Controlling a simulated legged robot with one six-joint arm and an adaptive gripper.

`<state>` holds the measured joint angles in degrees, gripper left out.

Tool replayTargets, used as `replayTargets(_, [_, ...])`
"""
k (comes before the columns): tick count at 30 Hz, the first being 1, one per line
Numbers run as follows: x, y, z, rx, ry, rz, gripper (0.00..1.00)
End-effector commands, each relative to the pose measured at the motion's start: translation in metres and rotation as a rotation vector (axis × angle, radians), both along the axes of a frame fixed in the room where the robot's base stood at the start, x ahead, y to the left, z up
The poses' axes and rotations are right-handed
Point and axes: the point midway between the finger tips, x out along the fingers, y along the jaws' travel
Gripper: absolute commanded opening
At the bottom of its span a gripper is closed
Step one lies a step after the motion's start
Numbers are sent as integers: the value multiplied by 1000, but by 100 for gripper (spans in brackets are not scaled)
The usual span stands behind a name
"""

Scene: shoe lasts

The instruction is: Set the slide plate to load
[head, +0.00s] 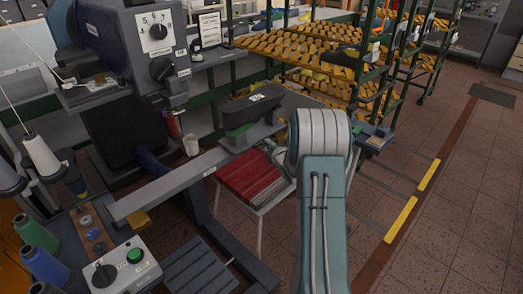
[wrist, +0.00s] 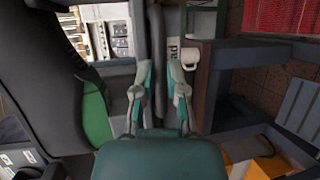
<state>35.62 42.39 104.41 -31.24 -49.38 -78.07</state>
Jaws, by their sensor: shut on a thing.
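The grey slide plate (head: 251,137) sits on the long rail (head: 170,186) in the head view, near the rail's far end. It carries a green block (head: 240,130) and a dark shoe last (head: 250,104). In the wrist view the last (wrist: 48,75), the green block (wrist: 97,122) and the plate (wrist: 117,88) stand at the left. My gripper (wrist: 162,88) is shut on part of the slide plate; the exact grip is hard to make out. A partly hidden label (wrist: 172,50) lies beyond the fingers.
A machine with dials (head: 158,40) stands at the left. A white mug (head: 191,145) is behind the rail. A red-topped stool (head: 250,177) and racks of yellow lasts (head: 305,48) are near. A control box (head: 122,264) is at front left. The right floor is clear.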

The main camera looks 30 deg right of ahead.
Motion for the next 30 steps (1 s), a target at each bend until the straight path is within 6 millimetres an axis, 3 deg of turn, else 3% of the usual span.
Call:
replayTargets(14, [-1,-8,-6,8,10,-4,0])
replayTargets(15, [-1,-9,-6,8,10,-5,26])
replayTargets(17, [-1,-9,-6,8,10,-5,51])
replayTargets(30, [-5,-4,0,2,4,-2,51])
